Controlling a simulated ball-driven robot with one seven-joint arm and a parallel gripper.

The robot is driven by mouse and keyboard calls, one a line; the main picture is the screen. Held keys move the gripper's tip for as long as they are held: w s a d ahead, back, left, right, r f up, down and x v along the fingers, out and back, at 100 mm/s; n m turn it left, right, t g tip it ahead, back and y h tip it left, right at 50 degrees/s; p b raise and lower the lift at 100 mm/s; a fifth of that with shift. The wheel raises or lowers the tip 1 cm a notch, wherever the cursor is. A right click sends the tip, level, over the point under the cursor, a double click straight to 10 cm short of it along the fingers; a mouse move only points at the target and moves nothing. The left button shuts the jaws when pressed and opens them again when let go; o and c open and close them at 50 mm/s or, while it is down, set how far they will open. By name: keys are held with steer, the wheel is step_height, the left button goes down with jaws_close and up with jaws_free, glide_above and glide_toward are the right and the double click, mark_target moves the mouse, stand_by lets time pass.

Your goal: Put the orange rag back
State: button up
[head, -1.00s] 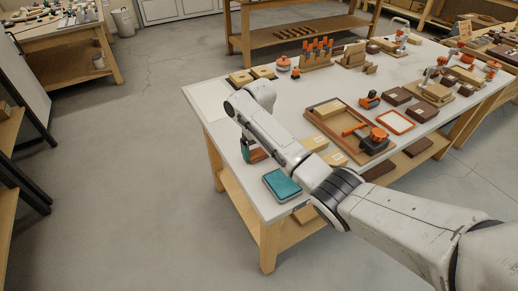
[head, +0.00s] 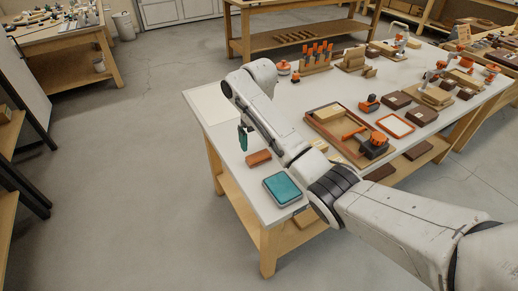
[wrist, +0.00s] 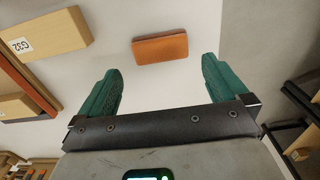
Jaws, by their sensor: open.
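The orange rag (head: 258,157) is a small flat folded block lying on the white bench top near its left edge. It also shows in the wrist view (wrist: 160,48), ahead of and between my fingertips, apart from both. My gripper (head: 243,139) has green fingers and hangs above the bench, just behind and left of the rag in the head view. In the wrist view my gripper (wrist: 160,85) is spread wide with nothing between the fingers. A teal pad in a grey-rimmed tray (head: 283,189) sits at the bench's near corner.
A wooden tray (head: 322,127) with blocks and an orange-black tool stands right of my arm. An orange-rimmed white tray (head: 395,125) lies farther right. A pale mat (head: 212,102) covers the back left corner. A labelled wooden block (wrist: 45,35) is left of the rag.

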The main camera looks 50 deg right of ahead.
step_height(320, 180, up, 5)
steer(key=p, duration=0.3)
steer(key=shift+r, duration=0.15)
stand_by(0.5)
steer(key=s+a+f+n+t, duration=0.1)
steer(key=s+a+f, duration=0.2)
steer(key=a, duration=0.3)
steer(key=s+a+f+t+y, duration=0.1)
steer(key=s+a+f, duration=0.25)
steer(key=a, duration=0.25)
steer(key=s+a+f+n+t, duration=0.1)
steer(key=s+a+f, duration=0.1)
steer(key=a+f, duration=0.3)
steer(key=s+a+r+n+t+h, duration=0.1)
steer(key=s, duration=0.7)
steer(key=s+a+r+t, duration=0.1)
steer(key=s+r, duration=0.1)
steer(key=s, duration=0.6)
steer(key=s+d+f+g, duration=0.1)
steer(key=s+f+g, duration=0.2)
steer(key=s+f, duration=0.3)
steer(key=s, duration=0.3)
steer(key=shift+d, duration=0.25)
